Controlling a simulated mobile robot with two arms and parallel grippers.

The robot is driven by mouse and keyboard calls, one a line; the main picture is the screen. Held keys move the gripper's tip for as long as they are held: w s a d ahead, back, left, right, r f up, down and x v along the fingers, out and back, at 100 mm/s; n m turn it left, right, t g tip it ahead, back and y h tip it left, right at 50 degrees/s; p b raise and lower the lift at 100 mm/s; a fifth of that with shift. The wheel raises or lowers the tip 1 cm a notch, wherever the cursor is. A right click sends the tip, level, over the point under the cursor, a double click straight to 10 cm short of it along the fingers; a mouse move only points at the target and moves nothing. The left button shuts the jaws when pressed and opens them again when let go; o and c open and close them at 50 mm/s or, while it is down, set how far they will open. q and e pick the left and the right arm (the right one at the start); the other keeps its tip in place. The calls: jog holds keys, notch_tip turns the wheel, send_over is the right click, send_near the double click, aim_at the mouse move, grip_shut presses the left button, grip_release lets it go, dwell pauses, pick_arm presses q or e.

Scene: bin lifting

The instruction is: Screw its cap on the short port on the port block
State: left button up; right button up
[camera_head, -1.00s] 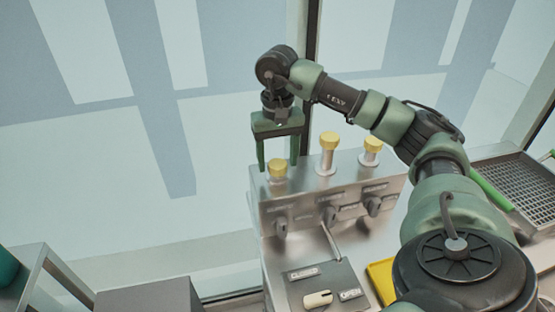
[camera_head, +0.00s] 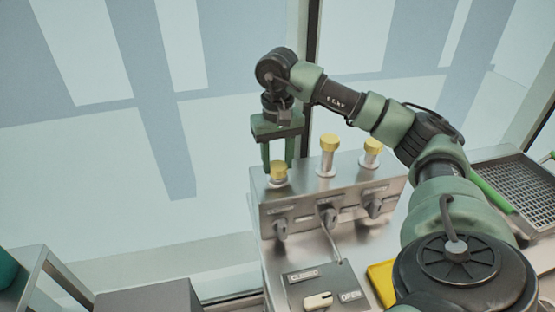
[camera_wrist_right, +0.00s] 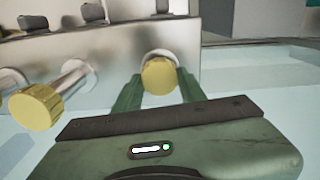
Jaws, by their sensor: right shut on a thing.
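The port block (camera_head: 345,185) is a metal box with three ports on top, each topped by a yellow cap. The short port's yellow cap (camera_head: 278,167) is at the left end, low on the block. My right gripper (camera_head: 279,162) points down over it and is shut on this cap. In the right wrist view, the short port's cap (camera_wrist_right: 160,76) sits between the green fingertips, in front of a round metal collar. The cap's threads are hidden. My left gripper is not in view.
The middle port's yellow cap (camera_head: 329,142) stands taller beside my gripper, and the right port's cap (camera_head: 373,146) stands farther right. Valve handles line the block's front. A panel marked CLOSED and OPEN (camera_head: 320,285) lies in front. A mesh tray (camera_head: 515,185) is at right.

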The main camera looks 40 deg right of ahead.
jog(key=m, duration=0.9)
jog(key=shift+p, duration=0.4)
jog(key=o, duration=1.1)
jog(key=shift+m, duration=0.4)
jog(key=shift+r+p, duration=2.65)
jog(key=shift+r, duration=0.9)
jog(key=shift+f, duration=0.1)
